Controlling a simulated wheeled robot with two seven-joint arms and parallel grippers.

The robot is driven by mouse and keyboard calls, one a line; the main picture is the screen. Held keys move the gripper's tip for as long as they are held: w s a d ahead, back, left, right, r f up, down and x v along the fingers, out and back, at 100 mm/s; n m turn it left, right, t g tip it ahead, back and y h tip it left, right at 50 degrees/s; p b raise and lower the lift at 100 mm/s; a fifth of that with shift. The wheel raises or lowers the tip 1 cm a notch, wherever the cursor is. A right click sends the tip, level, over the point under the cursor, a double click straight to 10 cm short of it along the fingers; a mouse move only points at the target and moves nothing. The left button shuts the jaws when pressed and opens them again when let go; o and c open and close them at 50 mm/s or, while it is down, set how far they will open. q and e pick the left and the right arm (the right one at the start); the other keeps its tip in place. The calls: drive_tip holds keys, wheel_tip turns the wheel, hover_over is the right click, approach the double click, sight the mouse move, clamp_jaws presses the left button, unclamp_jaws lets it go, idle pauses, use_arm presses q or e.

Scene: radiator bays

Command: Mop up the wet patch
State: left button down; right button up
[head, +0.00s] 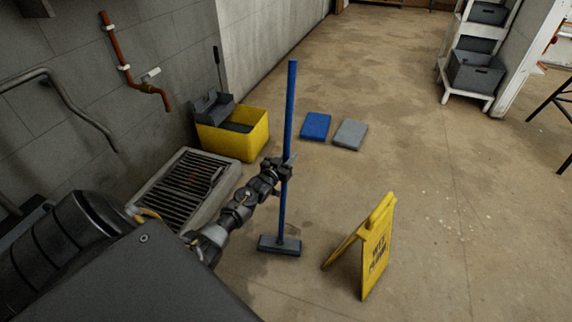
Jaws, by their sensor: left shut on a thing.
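A mop with a long blue handle (289,110) stands nearly upright on the concrete floor. Its flat grey head (280,245) appears to rest on the floor, left of the yellow wet-floor sign (376,250). My left gripper (282,170) is shut on the blue handle, partway up. Faint darker stains show on the floor around the mop, but I cannot clearly tell the wet patch's edges. A yellow mop bucket (245,142) with a grey wringer (212,105) stands by the left wall. My right gripper is not in view.
A floor drain with a dark grate (190,178) lies left of the mop, below the bucket. A blue pad (316,126) and a grey pad (350,134) lie beyond the mop. A white shelf with grey bins (475,73) stands back right. The right floor is mostly clear.

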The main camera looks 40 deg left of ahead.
use_arm(q)
drive_tip(key=shift+w+a+r, duration=0.1)
drive_tip(key=shift+w+a, duration=0.1)
drive_tip(key=shift+w, duration=0.3)
drive_tip(key=w+b, duration=0.2)
drive_tip(key=w+a+b, duration=0.1)
drive_tip(key=w+b, duration=0.1)
drive_tip(key=shift+w+a, duration=0.1)
